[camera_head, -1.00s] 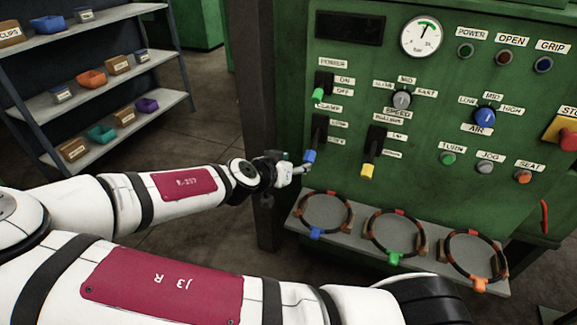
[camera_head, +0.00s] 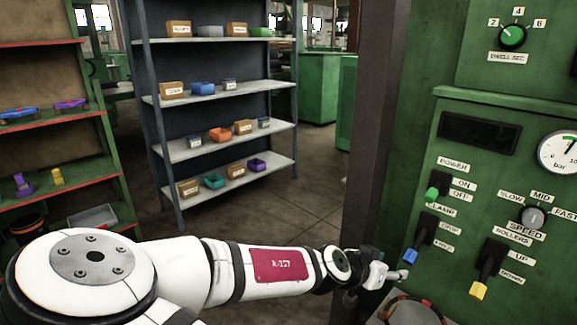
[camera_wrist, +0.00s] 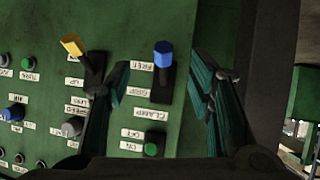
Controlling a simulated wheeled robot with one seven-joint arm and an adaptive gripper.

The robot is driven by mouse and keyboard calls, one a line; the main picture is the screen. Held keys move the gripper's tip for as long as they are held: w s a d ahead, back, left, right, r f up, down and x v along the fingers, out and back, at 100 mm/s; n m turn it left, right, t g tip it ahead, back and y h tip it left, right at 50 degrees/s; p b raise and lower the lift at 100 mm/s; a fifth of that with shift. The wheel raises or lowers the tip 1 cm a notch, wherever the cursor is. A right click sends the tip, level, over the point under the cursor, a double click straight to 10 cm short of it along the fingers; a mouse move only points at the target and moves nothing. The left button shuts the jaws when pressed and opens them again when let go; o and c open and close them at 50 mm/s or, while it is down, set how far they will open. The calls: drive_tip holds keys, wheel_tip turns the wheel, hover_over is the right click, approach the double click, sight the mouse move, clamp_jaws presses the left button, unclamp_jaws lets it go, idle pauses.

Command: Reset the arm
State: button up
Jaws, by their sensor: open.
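My gripper (camera_head: 388,277) is at the left side of the green machine panel, close to the blue-tipped clamp lever (camera_head: 410,256). In the wrist view my gripper (camera_wrist: 173,88) is open, with its two dark teal fingers apart. The blue-tipped lever (camera_wrist: 163,56) shows in the gap between the fingers, and nothing is gripped. I cannot tell how far the fingertips are from it. The lever's tip points down towards the lower label in the head view. My white arm reaches across the bottom of the head view to the panel.
The yellow-tipped rollers lever (camera_head: 479,289) and green-tipped power switch (camera_head: 432,193) are near my gripper. A ring (camera_head: 420,303) lies just below it. A dark post (camera_head: 372,150) stands left of the panel. Shelves (camera_head: 215,141) with small bins stand behind, with open floor between.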

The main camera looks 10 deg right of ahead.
drive_tip(key=s+f+g+y, duration=0.3)
drive_tip(key=s+f, duration=0.2)
drive_tip(key=s, duration=0.1)
drive_tip(key=s+a+r+n+g+y, duration=0.3)
drive_tip(key=s+a+r+g+y, duration=0.15)
drive_tip(key=s+a+y, duration=0.4)
drive_tip(key=s+a+r+n+t, duration=0.1)
drive_tip(key=s+r+n+t, duration=0.4)
drive_tip(key=s+r, duration=1.3)
wheel_tip(320, 180, up, 21)
drive_tip(key=n+t+p, duration=0.1)
drive_tip(key=n+p, duration=0.1)
drive_tip(key=p, duration=1.6)
drive_tip(key=shift+w+a+n+h, duration=0.2)
drive_tip(key=shift+w+n+h, duration=0.2)
drive_tip(key=shift+w+h, duration=0.05)
